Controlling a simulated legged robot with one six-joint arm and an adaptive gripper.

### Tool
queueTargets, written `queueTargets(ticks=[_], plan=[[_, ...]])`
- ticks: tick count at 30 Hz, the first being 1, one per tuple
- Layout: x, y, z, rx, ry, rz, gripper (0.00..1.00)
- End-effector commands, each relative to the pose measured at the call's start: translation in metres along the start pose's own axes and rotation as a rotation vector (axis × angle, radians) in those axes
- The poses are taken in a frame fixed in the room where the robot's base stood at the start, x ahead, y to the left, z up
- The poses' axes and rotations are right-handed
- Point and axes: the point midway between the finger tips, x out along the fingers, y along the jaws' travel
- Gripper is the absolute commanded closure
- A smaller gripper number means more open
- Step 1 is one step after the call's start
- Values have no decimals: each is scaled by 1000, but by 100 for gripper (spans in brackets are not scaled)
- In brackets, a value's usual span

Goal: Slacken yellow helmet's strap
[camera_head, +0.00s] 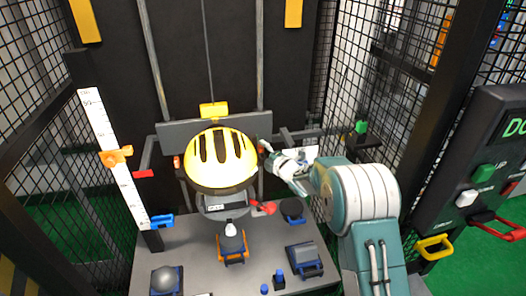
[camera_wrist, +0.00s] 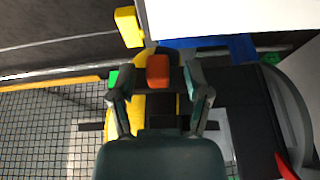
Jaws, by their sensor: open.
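The yellow helmet (camera_head: 236,170) with dark vents sits upright on the drop tower's carriage in the head view. Its yellow shell also shows behind my fingers in the wrist view (camera_wrist: 151,104). My gripper (camera_head: 266,152) is at the helmet's right side, its fingers pointing toward it. In the wrist view my gripper (camera_wrist: 160,82) is open. A small orange-red block (camera_wrist: 158,70) lies between its fingertips, with visible gaps to both. I cannot tell whether this block belongs to the strap. The strap itself cannot be made out clearly.
A grey bench (camera_head: 195,258) below carries several dark stands with tools. A white ruler (camera_head: 110,150) with an orange slider stands left. Black mesh cage walls close both sides. A control panel (camera_head: 488,165) is at the right.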

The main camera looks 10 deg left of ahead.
Motion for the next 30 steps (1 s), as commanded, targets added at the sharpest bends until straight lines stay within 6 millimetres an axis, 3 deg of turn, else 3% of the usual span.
queueTargets(ticks=[6,9,13,20,27,30], plan=[[1,0,0,0,0,-1,37],[1,-1,-1,0,0,-2,63],[1,-1,-1,0,0,-2,87],[1,2,-1,0,0,-2,87],[1,35,-1,-1,1,1,87],[1,38,-1,1,1,0,87]])
